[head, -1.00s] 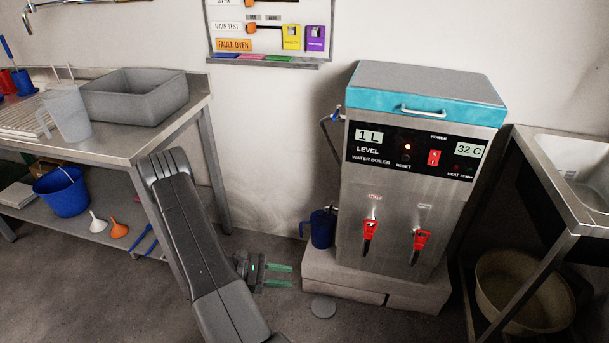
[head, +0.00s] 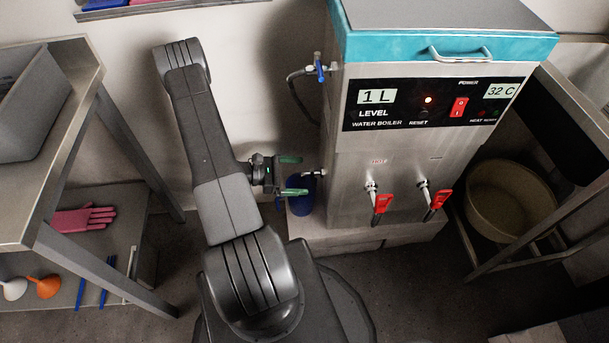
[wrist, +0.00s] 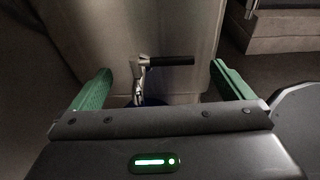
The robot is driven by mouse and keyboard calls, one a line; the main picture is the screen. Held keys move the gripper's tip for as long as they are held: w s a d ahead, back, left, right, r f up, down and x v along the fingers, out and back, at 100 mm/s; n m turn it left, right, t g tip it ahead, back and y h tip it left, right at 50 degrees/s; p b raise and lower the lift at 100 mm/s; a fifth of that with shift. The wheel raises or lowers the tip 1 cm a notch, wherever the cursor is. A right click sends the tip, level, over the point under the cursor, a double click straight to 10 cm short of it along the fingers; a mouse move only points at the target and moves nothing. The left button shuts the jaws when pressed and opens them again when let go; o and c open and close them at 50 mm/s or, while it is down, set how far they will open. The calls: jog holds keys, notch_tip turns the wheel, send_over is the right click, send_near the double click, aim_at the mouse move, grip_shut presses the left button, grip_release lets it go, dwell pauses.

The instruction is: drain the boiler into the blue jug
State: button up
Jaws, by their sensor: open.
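The boiler (head: 345,190) is a steel box with a teal-edged lid; its panel reads 1 L and 32 C. The blue jug (head: 302,200) stands at its lower left side, below a small drain tap (head: 318,173). In the wrist view, the drain tap's black lever (wrist: 172,61) lies level, pointing right, with a strip of the blue jug (wrist: 152,101) below it. My gripper (head: 292,175) is open and empty at the jug and tap, its green fingers (wrist: 160,70) appearing either side of the lever. The fingers partly hide the jug.
Two red-handled taps (head: 381,202) are on the boiler's front. A blue-handled valve (head: 320,68) with a hose is on its upper left side. A beige basin (head: 510,202) is under the right bench. The left bench (head: 70,190) has a pink glove (head: 85,217) and funnels on its shelf.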

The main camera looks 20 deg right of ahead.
jog(key=shift+x, duration=1.45)
jog(key=c, duration=1)
jog(key=shift+w+a+f+m+g+y+b, duration=0.1)
jog(key=shift+w+a+m+g+y+b, duration=0.15)
jog(key=shift+m+g+b, duration=0.4)
jog(key=shift+w+a+f+m+g+y+b, duration=0.1)
jog(key=shift+w+m+g+y+b, duration=0.1)
jog(key=shift+m+g+y+b, duration=0.35)
jog(key=shift+c, duration=0.2)
jog(key=shift+w+r+m+g, duration=0.15)
jog(key=shift+m+g, duration=0.45)
jog(key=shift+g, duration=0.4)
